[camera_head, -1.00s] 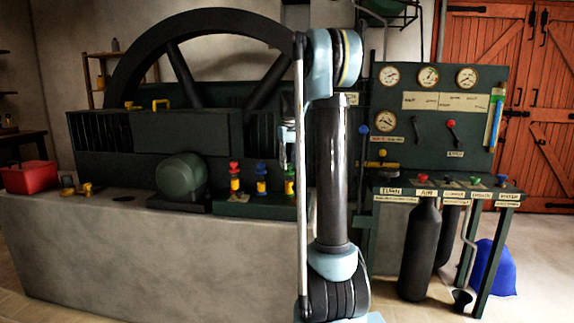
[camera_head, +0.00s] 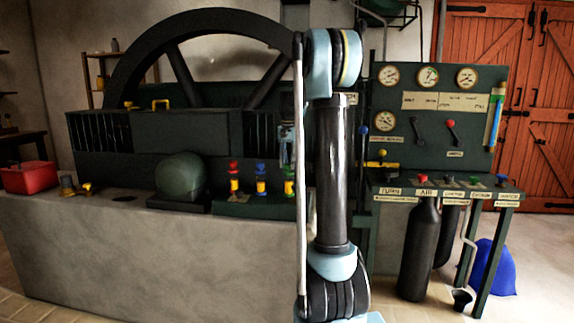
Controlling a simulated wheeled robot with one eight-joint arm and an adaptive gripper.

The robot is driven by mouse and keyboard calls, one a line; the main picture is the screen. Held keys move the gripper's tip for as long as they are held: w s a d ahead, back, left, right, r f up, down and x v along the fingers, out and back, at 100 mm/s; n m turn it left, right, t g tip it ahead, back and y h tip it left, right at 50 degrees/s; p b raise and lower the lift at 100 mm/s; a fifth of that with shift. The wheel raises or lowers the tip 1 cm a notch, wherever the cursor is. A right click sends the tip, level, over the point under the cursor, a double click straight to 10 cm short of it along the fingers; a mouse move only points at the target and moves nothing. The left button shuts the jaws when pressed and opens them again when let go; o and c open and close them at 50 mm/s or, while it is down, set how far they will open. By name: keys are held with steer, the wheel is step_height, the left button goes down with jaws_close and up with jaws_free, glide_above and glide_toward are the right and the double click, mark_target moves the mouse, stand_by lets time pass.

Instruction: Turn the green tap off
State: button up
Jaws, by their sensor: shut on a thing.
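Three small taps stand in a row on a dark green block: a red-topped tap (camera_head: 234,177), a blue-topped tap (camera_head: 261,180) and the green tap (camera_head: 289,186) at the right, with yellow collars. My gripper (camera_head: 288,162) is at the top of the green tap, pointing down, shut on it. It is small and partly hidden behind my own arm link, so its fingers are hard to make out. The exact turn of the tap's handle cannot be told.
A rounded green housing (camera_head: 181,175) stands left of the taps, with a large flywheel (camera_head: 140,55) behind. A red box (camera_head: 29,177) sits at far left. A gauge panel (camera_head: 470,140) and a bench with coloured knobs and dark cylinders (camera_head: 420,250) stand right.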

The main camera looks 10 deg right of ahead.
mark_target(288, 164)
steer(key=m, duration=0.4)
steer(key=shift+w+a+m, duration=0.1)
steer(key=shift+a+m, duration=0.05)
steer(key=shift+m, duration=0.15)
stand_by(0.5)
steer(key=o, duration=1.1)
steer(key=shift+w+a, duration=0.1)
steer(key=shift+c, duration=0.2)
steer(key=shift+r, duration=0.2)
step_height(288, 164, up, 12)
steer(key=shift+f, duration=0.25)
